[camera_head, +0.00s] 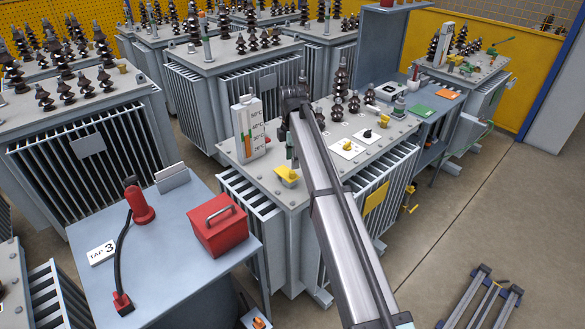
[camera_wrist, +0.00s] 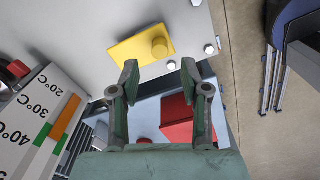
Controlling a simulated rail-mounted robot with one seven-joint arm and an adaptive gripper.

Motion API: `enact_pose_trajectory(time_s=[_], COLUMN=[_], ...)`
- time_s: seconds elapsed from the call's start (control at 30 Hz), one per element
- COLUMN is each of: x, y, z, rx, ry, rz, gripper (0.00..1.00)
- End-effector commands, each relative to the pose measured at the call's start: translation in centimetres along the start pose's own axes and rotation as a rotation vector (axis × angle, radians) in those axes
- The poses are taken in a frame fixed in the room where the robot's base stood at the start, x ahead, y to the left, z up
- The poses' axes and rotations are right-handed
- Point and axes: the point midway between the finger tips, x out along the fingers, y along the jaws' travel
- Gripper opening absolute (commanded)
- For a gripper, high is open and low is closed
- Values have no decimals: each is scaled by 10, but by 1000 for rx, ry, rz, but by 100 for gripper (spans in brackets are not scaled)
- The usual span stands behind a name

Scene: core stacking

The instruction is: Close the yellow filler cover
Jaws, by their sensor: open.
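The yellow filler cover (camera_head: 288,173) is on the near edge of the grey transformer top (camera_head: 262,172). In the head view it looks like a tilted yellow plate. In the wrist view the cover (camera_wrist: 136,46) is a flat yellow plate with a round yellow piece at its right end. Whether the plate touches the filler opening cannot be told. My gripper (camera_head: 291,157) points down just above and behind the cover, and the arm crosses in front of the transformer. In the wrist view my gripper (camera_wrist: 159,75) is open, with nothing between its fingers.
A tall temperature gauge (camera_head: 248,130) stands close to the left of my gripper. White switch plates (camera_head: 348,150) and brown insulators (camera_head: 338,105) are to the right and behind. A blue-grey table (camera_head: 185,250) with a red toolbox (camera_head: 218,225) stands in front.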

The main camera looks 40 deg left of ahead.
Motion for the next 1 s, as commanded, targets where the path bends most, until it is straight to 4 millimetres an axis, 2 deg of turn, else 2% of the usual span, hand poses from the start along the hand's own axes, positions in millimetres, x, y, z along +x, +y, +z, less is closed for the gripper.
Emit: enact_pose_trajectory(time_s=[0.03, 0.2, 0.4, 1.0], x=[-11, -40, -60, -64], y=[1, 1, 0, 0], z=[0, 0, 0, 0], rx=[0, 0, -1, 21], ry=[0, 0, 0, 0], rz=[1, 0, -1, -1], gripper=[46, 46, 46, 46])
